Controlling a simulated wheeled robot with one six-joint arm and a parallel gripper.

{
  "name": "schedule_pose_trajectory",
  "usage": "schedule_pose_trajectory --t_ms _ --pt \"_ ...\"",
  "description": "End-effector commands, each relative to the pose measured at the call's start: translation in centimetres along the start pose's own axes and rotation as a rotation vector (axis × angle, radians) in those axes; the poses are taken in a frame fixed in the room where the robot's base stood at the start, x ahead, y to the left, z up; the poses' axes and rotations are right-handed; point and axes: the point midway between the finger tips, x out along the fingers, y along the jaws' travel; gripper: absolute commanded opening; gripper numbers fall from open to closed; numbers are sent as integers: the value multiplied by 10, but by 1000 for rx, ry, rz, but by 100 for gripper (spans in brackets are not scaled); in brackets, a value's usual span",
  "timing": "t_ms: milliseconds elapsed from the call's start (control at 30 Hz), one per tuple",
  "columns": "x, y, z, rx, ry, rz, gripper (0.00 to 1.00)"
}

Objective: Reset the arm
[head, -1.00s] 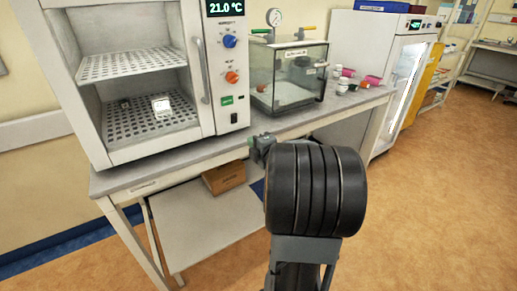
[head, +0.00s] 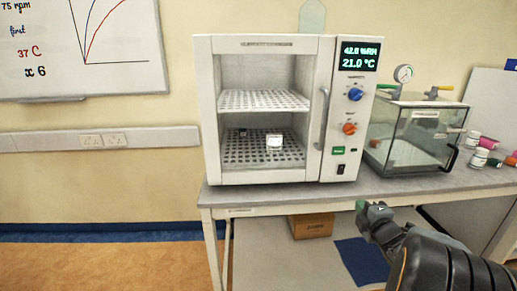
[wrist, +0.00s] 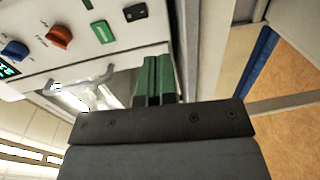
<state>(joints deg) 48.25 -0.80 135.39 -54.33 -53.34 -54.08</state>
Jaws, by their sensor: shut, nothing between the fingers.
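My gripper (head: 371,210) is in front of the bench at the lower right of the head view, just below the bench top's front edge. In the wrist view its two green-lined fingers (wrist: 154,80) are together with nothing between them. My arm reaches in from the lower right corner of the head view. In the wrist view the cabinet's control panel shows beyond the fingers, with an orange knob (wrist: 59,36) and a blue knob (wrist: 15,50).
A white cabinet (head: 205,120) reading 21.0 °C shows an open-looking front, two perforated shelves and a small white-labelled jar (head: 274,143) on the lower one. A clear chamber (head: 410,135) stands right of it on the bench (head: 280,198). A cardboard box (head: 311,226) sits underneath.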

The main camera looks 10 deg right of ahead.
Motion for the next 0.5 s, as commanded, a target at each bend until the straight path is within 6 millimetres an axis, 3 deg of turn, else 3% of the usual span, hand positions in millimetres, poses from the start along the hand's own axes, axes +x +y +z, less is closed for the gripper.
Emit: schedule_pose_trajectory --t_ms 167,333,433,500 --pt "-2 -20 20 153 -122 -104 0" --pt "-30 -61 56 512 -480 -286 0" --pt "-52 -64 47 750 -685 -377 0" --pt "-67 -62 27 906 -807 -444 0"
